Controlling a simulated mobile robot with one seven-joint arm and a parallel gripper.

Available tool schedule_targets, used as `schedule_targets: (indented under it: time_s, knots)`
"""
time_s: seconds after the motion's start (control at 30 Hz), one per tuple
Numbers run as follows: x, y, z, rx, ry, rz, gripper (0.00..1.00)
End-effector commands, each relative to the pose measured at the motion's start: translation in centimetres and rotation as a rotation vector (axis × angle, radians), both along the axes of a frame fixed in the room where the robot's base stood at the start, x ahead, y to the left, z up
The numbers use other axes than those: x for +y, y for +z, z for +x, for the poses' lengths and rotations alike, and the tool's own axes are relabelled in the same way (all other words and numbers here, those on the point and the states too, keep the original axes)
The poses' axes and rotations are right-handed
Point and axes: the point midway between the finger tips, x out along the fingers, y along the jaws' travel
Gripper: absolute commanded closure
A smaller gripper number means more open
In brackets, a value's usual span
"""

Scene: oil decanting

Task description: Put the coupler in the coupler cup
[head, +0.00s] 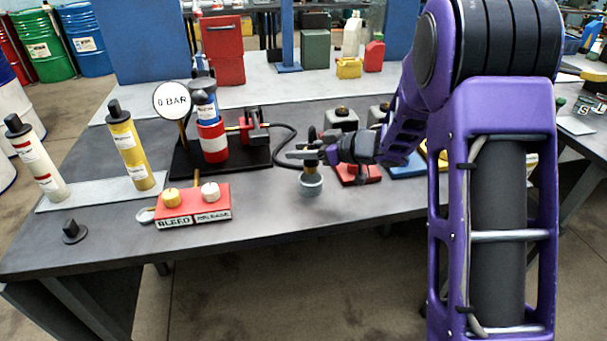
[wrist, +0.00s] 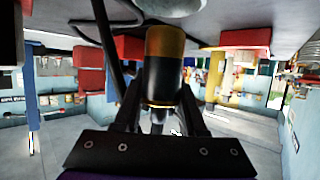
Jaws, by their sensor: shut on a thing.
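My gripper (head: 312,155) is shut on the coupler, a small cylinder with a brass-coloured part and a black part. In the wrist view the coupler (wrist: 165,62) sits between the two dark fingers of my gripper (wrist: 163,92). In the head view the coupler (head: 312,170) is upright, with its lower end at the mouth of the round grey coupler cup (head: 311,187). A grey rounded shape (wrist: 172,6) shows beyond the coupler in the wrist view.
Left of the cup stands a red block with two knobs (head: 193,206), labelled BLEED on one side. Behind it are a red, white and blue cylinder (head: 212,140) and a 0 BAR gauge (head: 172,101). A black hose (head: 288,135) curves behind my gripper. A red base (head: 358,174) is close right.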

Motion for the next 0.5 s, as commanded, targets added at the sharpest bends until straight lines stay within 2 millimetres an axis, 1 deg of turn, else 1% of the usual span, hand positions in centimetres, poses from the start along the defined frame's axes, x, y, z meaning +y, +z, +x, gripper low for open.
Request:
schedule_targets:
  time_s: [0.03,0.23,0.4,0.5]
  knots:
    - [0.0,-0.8,0.0,0.000,0.000,0.000,1.00]
    - [0.0,-2.3,0.0,-0.001,-0.001,-0.001,1.00]
    - [0.0,-4.8,0.0,0.000,-0.002,-0.001,1.00]
    - [0.0,-5.1,0.0,-0.003,-0.001,0.000,1.00]
